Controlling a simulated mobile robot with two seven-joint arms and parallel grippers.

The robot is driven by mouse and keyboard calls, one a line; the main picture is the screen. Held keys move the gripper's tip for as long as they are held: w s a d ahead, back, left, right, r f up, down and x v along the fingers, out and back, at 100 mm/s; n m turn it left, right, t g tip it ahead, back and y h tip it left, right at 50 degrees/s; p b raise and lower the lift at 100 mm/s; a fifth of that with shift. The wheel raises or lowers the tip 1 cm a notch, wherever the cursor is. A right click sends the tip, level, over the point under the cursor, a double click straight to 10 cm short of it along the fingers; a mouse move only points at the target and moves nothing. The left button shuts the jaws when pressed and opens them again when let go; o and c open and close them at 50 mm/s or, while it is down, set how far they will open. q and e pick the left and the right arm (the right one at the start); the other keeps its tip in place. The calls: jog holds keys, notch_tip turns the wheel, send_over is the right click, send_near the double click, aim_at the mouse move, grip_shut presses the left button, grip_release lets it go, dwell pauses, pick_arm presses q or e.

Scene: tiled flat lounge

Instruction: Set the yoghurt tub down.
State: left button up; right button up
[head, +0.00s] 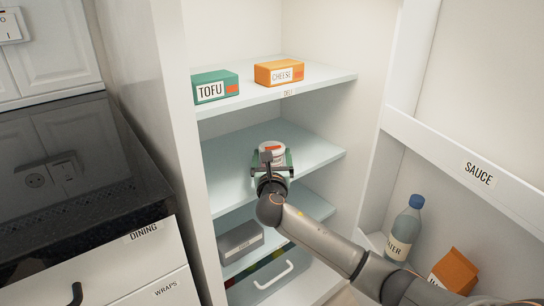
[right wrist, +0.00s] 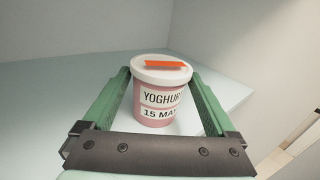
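The yoghurt tub (right wrist: 160,95) is pink with a white lid and an orange strip on top, and its label reads yoghurt, 15 May. It is upright between the two green fingers of my right gripper (right wrist: 161,88), which look closed against its sides. In the head view the tub (head: 272,147) and my right gripper (head: 272,164) are over the middle shelf (head: 228,165). I cannot tell whether the tub's base touches the shelf. My left gripper is not in view.
The upper shelf (head: 320,78), marked deli, holds a green tofu box (head: 215,87) and an orange cheese box (head: 279,72). A grey box (head: 240,242) is on the shelf below. A water bottle (head: 404,230) and an orange carton (head: 455,270) stand at right. The middle shelf is otherwise clear.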

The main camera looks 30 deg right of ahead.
jog(key=shift+o, duration=0.4)
jog(key=shift+r, duration=0.1)
jog(key=shift+s+a, duration=0.25)
jog(key=p+v, duration=0.4)
jog(key=v, duration=0.7)
jog(key=shift+s, duration=0.2)
